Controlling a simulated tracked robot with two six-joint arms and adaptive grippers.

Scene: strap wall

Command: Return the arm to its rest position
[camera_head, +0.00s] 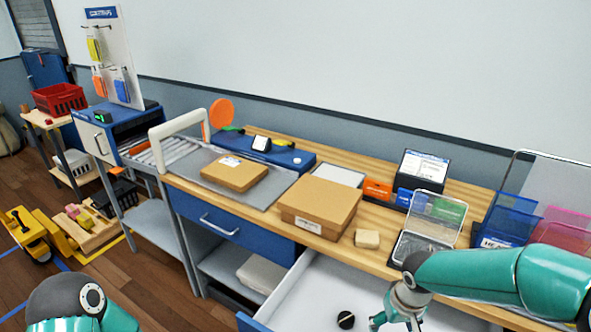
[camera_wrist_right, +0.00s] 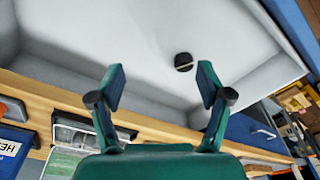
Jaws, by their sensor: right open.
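My right gripper (camera_head: 397,318) is at the bottom right of the head view, over the open white drawer (camera_head: 328,283). In the right wrist view its two fingers (camera_wrist_right: 162,88) are spread apart with nothing between them. A small round black object (camera_head: 346,320) lies on the drawer floor, left of the gripper; it also shows beyond the fingertips in the wrist view (camera_wrist_right: 183,62). My left arm shows only as a teal joint at the bottom left of the head view, and its gripper is out of frame.
The wooden bench (camera_head: 375,240) holds a cardboard box (camera_head: 318,205), a clear open-lidded case (camera_head: 428,225) close to my right arm, and a blue bin (camera_head: 505,218). A flat parcel (camera_head: 234,173) lies on a grey mat. The open drawer juts out below the bench edge.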

